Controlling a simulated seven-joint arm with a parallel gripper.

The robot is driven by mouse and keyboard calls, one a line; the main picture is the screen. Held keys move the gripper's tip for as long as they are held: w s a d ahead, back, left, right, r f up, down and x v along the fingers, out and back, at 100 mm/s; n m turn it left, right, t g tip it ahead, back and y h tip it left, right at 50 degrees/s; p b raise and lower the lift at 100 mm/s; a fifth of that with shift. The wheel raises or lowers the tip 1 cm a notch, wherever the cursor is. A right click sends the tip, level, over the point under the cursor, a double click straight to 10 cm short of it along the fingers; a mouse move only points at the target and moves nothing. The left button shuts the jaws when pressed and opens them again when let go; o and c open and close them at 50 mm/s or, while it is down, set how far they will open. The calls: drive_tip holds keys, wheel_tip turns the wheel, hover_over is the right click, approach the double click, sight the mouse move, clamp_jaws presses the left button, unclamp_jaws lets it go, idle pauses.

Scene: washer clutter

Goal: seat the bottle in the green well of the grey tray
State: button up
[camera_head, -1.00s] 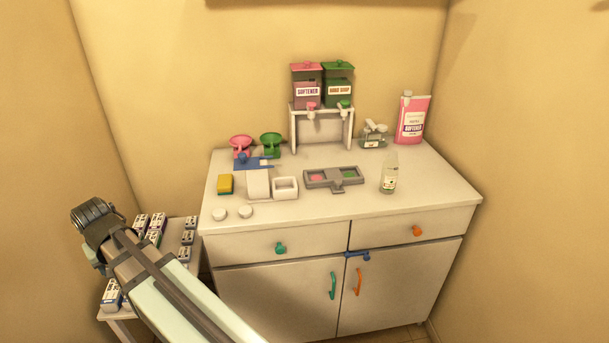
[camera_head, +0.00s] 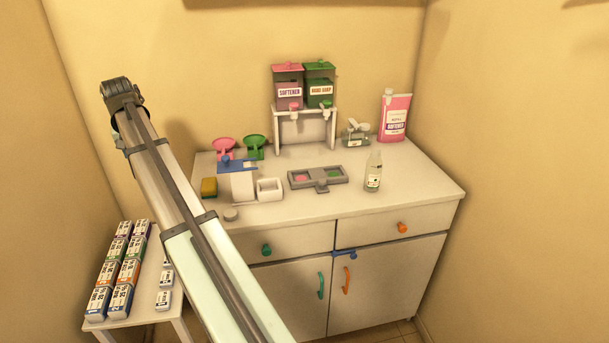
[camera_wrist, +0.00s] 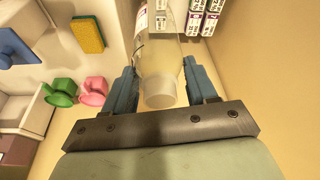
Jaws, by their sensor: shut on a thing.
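A clear bottle (camera_wrist: 158,62) with a pale cap and a label is between the fingers of my gripper (camera_wrist: 163,78), which is shut on it. In the head view my gripper and this bottle are hidden behind my arm. The grey tray (camera_head: 321,186) lies on the white counter. Its green well (camera_head: 334,174) is on the right and its pink well (camera_head: 302,178) on the left; both look empty. A second clear bottle (camera_head: 373,175) stands upright on the counter, right of the tray and apart from it.
Dispensers (camera_head: 304,90) stand behind. A side table (camera_head: 148,300) holds several small boxes.

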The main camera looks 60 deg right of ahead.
drive_tip(key=s+d+r+m, duration=0.1)
drive_tip(key=s+d, duration=0.1)
drive_tip(key=d, duration=0.6)
drive_tip(key=s+d+r+m, duration=0.1)
drive_tip(key=s+d, duration=0.1)
drive_tip(key=d, duration=0.5)
drive_tip(key=s+d+r+m+g+h, duration=0.1)
drive_tip(key=s+d+m, duration=0.1)
drive_tip(key=s+d, duration=0.85)
drive_tip(key=s+d+m, duration=0.1)
drive_tip(key=s+d, duration=0.7)
drive_tip(key=d, duration=0.5)
drive_tip(key=s+d+f+m, duration=0.1)
drive_tip(key=s+d, duration=0.3)
drive_tip(key=s, duration=0.3)
drive_tip(key=s+d+m, duration=0.1)
drive_tip(key=s+d, duration=0.4)
drive_tip(key=s, duration=0.3)
wheel_tip(320, 180, down, 9)
drive_tip(key=shift+w+f+g, duration=0.15)
drive_tip(key=shift+f+g, duration=0.05)
drive_tip(key=shift+g, duration=0.1)
drive_tip(key=shift+a+f, duration=0.1)
drive_tip(key=shift+f, duration=0.1)
drive_tip(key=o, duration=1.3)
